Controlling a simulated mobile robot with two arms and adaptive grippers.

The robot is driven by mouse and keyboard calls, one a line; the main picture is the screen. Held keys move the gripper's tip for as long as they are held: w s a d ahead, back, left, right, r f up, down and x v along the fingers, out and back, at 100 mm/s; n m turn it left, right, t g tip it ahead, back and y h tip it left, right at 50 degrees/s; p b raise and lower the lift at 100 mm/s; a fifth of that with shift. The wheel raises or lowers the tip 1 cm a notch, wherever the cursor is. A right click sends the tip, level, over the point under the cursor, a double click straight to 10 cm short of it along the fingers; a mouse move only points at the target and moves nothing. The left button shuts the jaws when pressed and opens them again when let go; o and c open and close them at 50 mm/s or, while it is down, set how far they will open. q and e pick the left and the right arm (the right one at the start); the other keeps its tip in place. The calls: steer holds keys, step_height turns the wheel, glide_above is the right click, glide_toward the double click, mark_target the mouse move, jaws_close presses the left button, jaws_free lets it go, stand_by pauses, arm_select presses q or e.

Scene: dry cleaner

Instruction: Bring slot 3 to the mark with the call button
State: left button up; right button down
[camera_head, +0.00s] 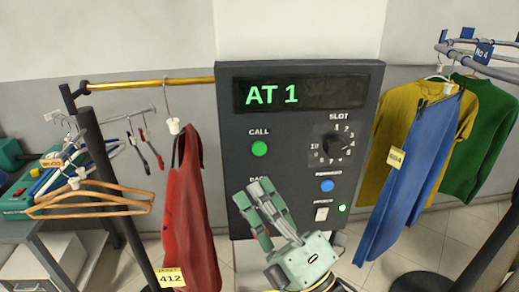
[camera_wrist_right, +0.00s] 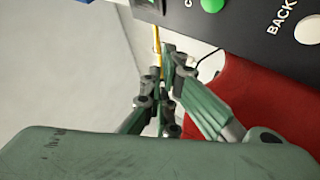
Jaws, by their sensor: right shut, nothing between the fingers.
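The dark control panel (camera_head: 228,110) stands in the middle of the head view. Its display (camera_head: 272,94) reads "AT 1" in green. The green call button (camera_head: 260,148) sits under the word CALL; it also shows at the top edge of the right wrist view (camera_wrist_right: 213,5). The slot dial (camera_head: 333,148) is at the panel's right; its setting is too small to read surely. My right gripper (camera_head: 256,191) is shut and empty, before the panel's lower left, below the call button and over the BACK label area. My left gripper is not in view. No slot 3 tag shows.
A blue button (camera_head: 327,185) and a pale switch (camera_head: 321,214) are lower on the panel. A red garment (camera_head: 190,215) tagged 412 hangs close at left. Blue trousers (camera_head: 412,165) hang at right under a rail tagged No 4 (camera_head: 484,52). Wooden hangers (camera_head: 95,208) hang at left.

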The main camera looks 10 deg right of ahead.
mark_target(259, 149)
steer(key=w+b, duration=0.1)
steer(key=w, duration=0.8)
stand_by(0.3)
steer(key=shift+w, duration=0.1)
stand_by(1.3)
steer(key=shift+w, duration=0.25)
steer(key=shift+w, duration=0.4)
stand_by(0.6)
steer(key=shift+s, duration=0.85)
